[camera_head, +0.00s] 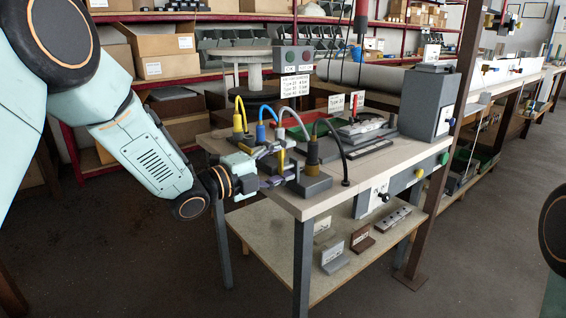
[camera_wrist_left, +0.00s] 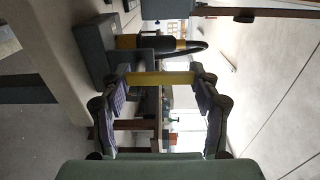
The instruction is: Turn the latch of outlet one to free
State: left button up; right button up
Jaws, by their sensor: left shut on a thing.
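My left gripper (camera_head: 279,164) is at the near side of a row of hose outlets on the bench. Its fingers (camera_wrist_left: 160,85) are closed on a yellow bar (camera_wrist_left: 160,79) that spans between the two fingertips. The black hose's plug (camera_head: 313,152) stands close to the right of the gripper. I cannot read which outlet is number one.
The bench top (camera_head: 325,201) is bare at its front edge. A grey box (camera_head: 428,100) stands at the right end. A lower shelf (camera_head: 283,270) holds brackets. Open floor lies to the right.

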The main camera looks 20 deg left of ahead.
pick_arm(q)
jog(key=o, duration=1.2)
jog(key=shift+v, duration=6)
jog(key=shift+x, duration=5.95)
